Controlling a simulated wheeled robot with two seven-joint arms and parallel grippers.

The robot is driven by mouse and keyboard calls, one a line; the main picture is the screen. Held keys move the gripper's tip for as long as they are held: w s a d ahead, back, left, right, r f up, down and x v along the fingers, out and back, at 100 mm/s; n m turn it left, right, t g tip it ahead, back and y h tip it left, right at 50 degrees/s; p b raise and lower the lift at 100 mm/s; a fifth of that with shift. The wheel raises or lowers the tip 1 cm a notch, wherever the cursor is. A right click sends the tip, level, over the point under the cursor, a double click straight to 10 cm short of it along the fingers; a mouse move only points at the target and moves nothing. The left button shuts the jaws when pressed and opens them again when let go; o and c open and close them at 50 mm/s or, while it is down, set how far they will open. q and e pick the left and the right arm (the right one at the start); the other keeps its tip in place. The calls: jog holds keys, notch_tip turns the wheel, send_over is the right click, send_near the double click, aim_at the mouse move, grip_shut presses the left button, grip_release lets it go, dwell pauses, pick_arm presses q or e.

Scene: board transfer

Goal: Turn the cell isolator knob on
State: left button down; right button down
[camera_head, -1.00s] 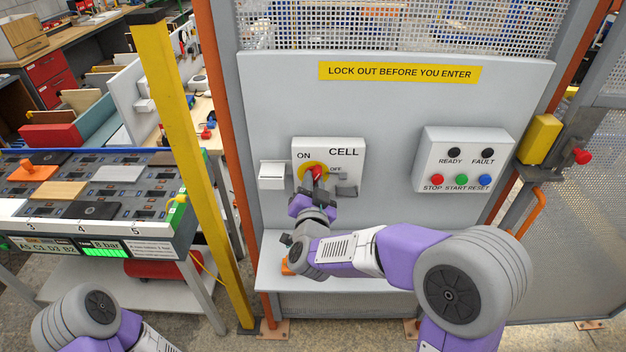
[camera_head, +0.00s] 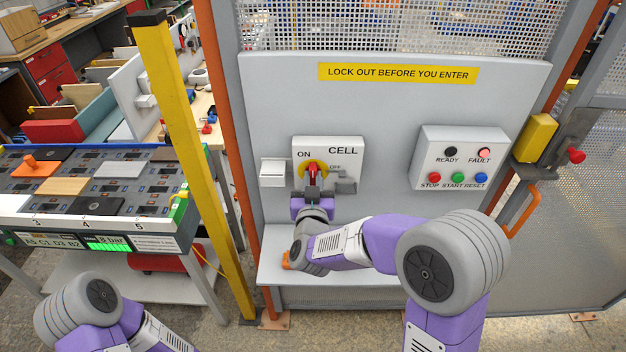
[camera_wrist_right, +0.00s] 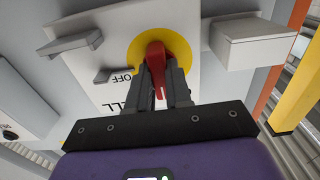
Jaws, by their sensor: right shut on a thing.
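The red isolator knob (camera_head: 313,170) sits on a yellow disc (camera_head: 321,166) on the white box marked CELL (camera_head: 350,162). ON is printed at the disc's upper left and OFF at its right. My right gripper (camera_head: 313,186) comes from below and is shut on the knob. In the right wrist view the red knob (camera_wrist_right: 156,62) stands between the two dark fingers (camera_wrist_right: 163,88), with a white line on its lower end. The fingers hide part of it, so its exact pointing is hard to tell. My left arm shows at the lower left; its gripper is out of view.
A grey tab (camera_head: 346,183) stands at the box's lower right, close to my gripper. A white block (camera_head: 272,172) sits at its left. The button box (camera_head: 462,158) is to the right, with its FAULT lamp (camera_head: 484,154) lit pinkish. A yellow post (camera_head: 180,130) rises at the left.

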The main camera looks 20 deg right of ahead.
jog(key=shift+d+r, duration=0.1)
jog(key=shift+r, duration=0.1)
jog(key=c, duration=1)
grip_release()
jog(key=shift+w+f, duration=0.1)
jog(key=shift+f, duration=0.05)
jog(key=shift+c, duration=0.2)
jog(key=v, duration=0.7)
jog(key=shift+s, duration=0.35)
